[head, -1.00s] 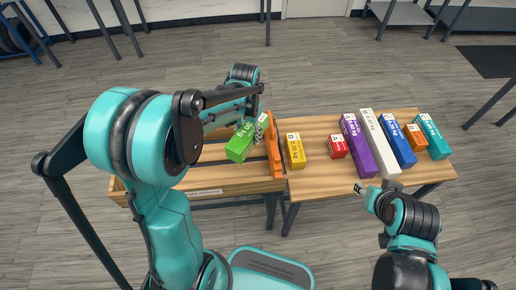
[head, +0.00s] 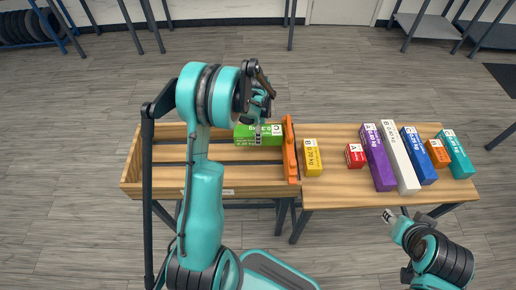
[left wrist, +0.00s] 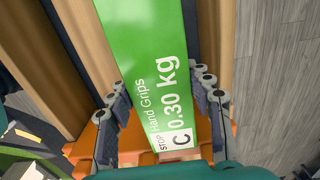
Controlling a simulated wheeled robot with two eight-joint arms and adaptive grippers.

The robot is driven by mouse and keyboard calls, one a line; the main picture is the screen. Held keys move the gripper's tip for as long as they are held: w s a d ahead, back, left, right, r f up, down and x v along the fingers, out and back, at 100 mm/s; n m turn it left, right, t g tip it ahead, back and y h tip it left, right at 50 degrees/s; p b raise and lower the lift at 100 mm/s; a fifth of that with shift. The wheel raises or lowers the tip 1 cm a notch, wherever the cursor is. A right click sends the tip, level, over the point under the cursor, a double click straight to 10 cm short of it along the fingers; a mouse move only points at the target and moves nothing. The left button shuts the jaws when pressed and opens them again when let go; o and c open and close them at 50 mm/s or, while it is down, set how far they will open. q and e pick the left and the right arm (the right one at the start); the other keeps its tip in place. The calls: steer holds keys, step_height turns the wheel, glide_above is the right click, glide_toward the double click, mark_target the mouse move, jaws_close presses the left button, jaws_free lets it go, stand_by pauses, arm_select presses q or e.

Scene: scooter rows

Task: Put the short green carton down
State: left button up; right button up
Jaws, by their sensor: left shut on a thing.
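The green carton (head: 246,139), marked Hand Grips 0.30 kg with a C, is in the slatted wooden tray (head: 215,191) on the left. It lies along the tray's far side, its label end close to the orange stop (head: 290,150). My left gripper (head: 259,133) is shut on the carton. In the left wrist view, the fingers (left wrist: 165,105) straddle the carton (left wrist: 145,40) near its C end, with orange below that end. I cannot tell whether its underside rests on the slats. My right gripper (head: 389,215) is beyond the right table's front edge, too small to read.
On the right table (head: 340,190) stand a yellow box (head: 312,158), a small red box (head: 356,156), purple (head: 379,158), white (head: 401,158) and blue (head: 419,157) cartons, an orange box (head: 437,153) and a teal carton (head: 457,155). The tray's left and near slats are bare.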

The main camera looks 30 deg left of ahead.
arm_select(q)
step_height(320, 180, down, 8)
steer(key=shift+f+b, duration=0.1)
steer(key=shift+b, duration=1.1)
steer(key=o, duration=1.4)
